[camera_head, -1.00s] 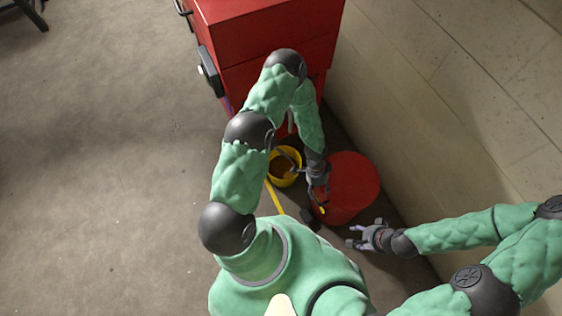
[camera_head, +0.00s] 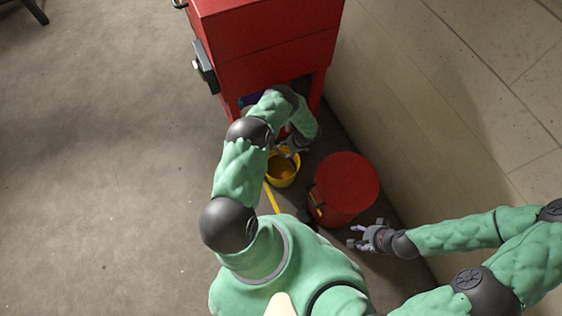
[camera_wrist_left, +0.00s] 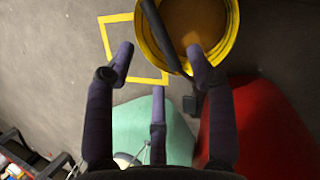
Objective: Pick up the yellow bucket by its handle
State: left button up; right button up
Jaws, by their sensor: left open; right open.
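The yellow bucket (camera_head: 283,172) stands on the floor beside the red drum, with brown contents inside. In the left wrist view the bucket (camera_wrist_left: 231,35) is at the top, partly cut off by the frame. My left gripper (camera_head: 287,150) is at the bucket's far edge in the head view. In the left wrist view my left gripper (camera_wrist_left: 160,60) is open, its fingers spread below and around the handle, not closed on it. My right gripper (camera_head: 358,239) is open and empty near the drum.
A red drum (camera_head: 346,186) stands right of the bucket. A red cabinet (camera_head: 275,50) with an open lower bay is behind it. A wall (camera_head: 430,120) runs along the right. Yellow tape (camera_wrist_left: 118,18) marks the floor. Open floor lies to the left.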

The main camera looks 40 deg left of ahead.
aim_at(281, 153)
pick_arm(q)
jog(key=b+x, duration=0.1)
jog(key=x, duration=0.2)
jog(key=shift+f, duration=0.25)
jog(key=b+x, duration=0.2)
jog(key=x, duration=0.3)
jog(key=shift+s+b, duration=0.1)
jog(key=shift+b, duration=0.2)
grip_shut()
jog(key=shift+a+r, duration=0.2)
